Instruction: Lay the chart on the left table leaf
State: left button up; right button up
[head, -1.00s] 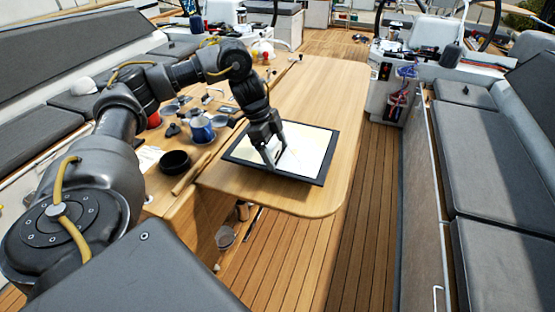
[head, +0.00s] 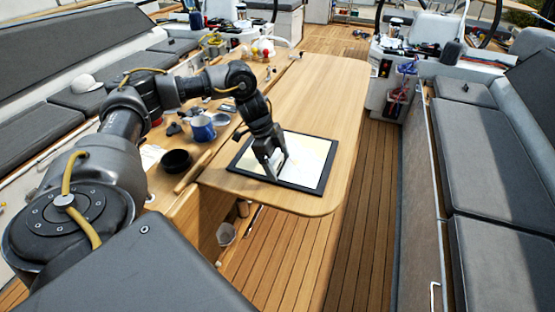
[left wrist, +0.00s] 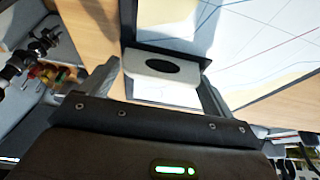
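The chart (head: 306,160) is a pale sheet on a dark-edged board. It lies flat over the near end of the wooden table leaf (head: 325,85); I cannot tell whether a thin gap remains beneath it. My left gripper (head: 274,168) points down at the chart's left part. In the left wrist view the chart (left wrist: 240,45) fills the top, and a white block with a black oval (left wrist: 158,70) spans the space between the left gripper's fingers (left wrist: 160,88). The fingers appear closed against its sides. The right gripper is not in view.
Left of the leaf, the table's middle strip holds a black bowl (head: 176,161), a blue mug (head: 202,128) and other small items. The far part of the leaf is clear. Grey bench cushions (head: 490,150) run along the right, beyond the plank floor (head: 375,200).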

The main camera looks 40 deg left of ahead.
pick_arm(q)
jog(key=shift+o, duration=1)
jog(key=shift+r, duration=0.15)
jog(key=shift+r, duration=0.3)
jog(key=b+v, duration=0.1)
jog(key=v, duration=0.3)
jog(key=shift+r, duration=0.2)
jog(key=p+v, duration=0.1)
jog(key=v, duration=0.6)
jog(key=shift+r, duration=0.35)
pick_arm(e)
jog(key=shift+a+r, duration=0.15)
pick_arm(q)
jog(key=shift+s+a, duration=0.1)
